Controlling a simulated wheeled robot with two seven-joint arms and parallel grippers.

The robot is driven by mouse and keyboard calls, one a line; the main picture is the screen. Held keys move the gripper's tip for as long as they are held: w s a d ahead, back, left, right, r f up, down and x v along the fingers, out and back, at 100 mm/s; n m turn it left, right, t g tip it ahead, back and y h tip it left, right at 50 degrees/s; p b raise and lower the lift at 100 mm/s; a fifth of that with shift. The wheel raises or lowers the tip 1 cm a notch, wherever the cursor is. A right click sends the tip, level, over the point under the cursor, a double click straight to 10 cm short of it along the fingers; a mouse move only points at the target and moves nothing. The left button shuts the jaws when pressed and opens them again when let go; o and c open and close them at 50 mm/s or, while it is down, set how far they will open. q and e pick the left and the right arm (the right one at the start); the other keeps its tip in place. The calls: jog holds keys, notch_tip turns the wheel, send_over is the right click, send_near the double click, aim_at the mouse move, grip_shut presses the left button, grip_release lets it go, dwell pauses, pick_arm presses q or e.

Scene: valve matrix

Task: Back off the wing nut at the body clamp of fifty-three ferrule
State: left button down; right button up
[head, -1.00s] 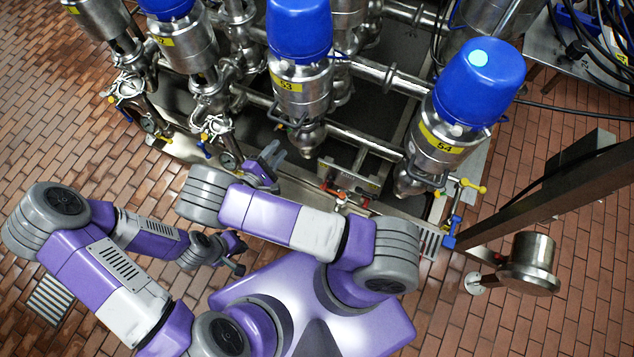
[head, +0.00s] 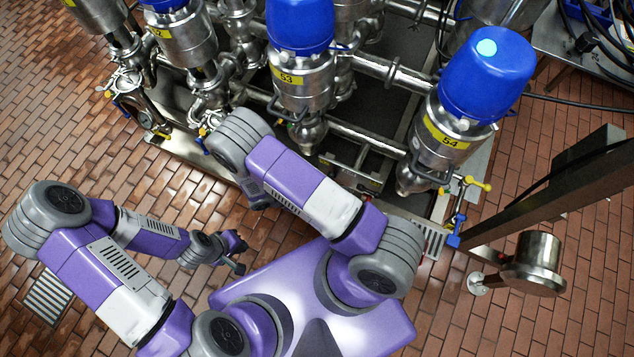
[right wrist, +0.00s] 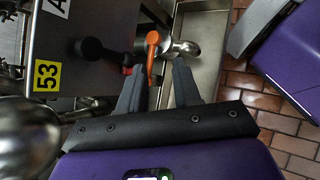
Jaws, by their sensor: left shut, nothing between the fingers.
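The valve marked 53 (head: 300,75), steel with a blue cap, stands in the middle of the head view. Its lower body (head: 308,130) shows beside my right forearm; I cannot pick out the clamp's wing nut there. In the right wrist view, a yellow 53 label (right wrist: 47,75) is on a steel plate. An orange lever (right wrist: 151,45) and a black knob (right wrist: 90,47) show beyond the fingers. My right gripper (right wrist: 159,75) is open, its fingers apart and empty. In the head view it is hidden by its arm. My left gripper (head: 240,254) is shut and empty, low over the floor.
Valve 54 (head: 455,100) stands to the right, and valve 52 (head: 182,40) to the left. Steel pipes (head: 385,68) run between them. A dark slanted post (head: 545,195) and a steel pot (head: 537,262) are at right. Brick floor is open at left.

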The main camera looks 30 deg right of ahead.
jog(key=s+a+f+m+g+y+b, duration=0.1)
jog(key=s+a+f+m+g+y, duration=0.1)
jog(key=s+f+y, duration=0.1)
jog(key=shift+s+a+g+y, duration=0.25)
jog(key=shift+s+g+y, duration=0.2)
jog(key=shift+s, duration=0.9)
jog(key=shift+f, duration=0.1)
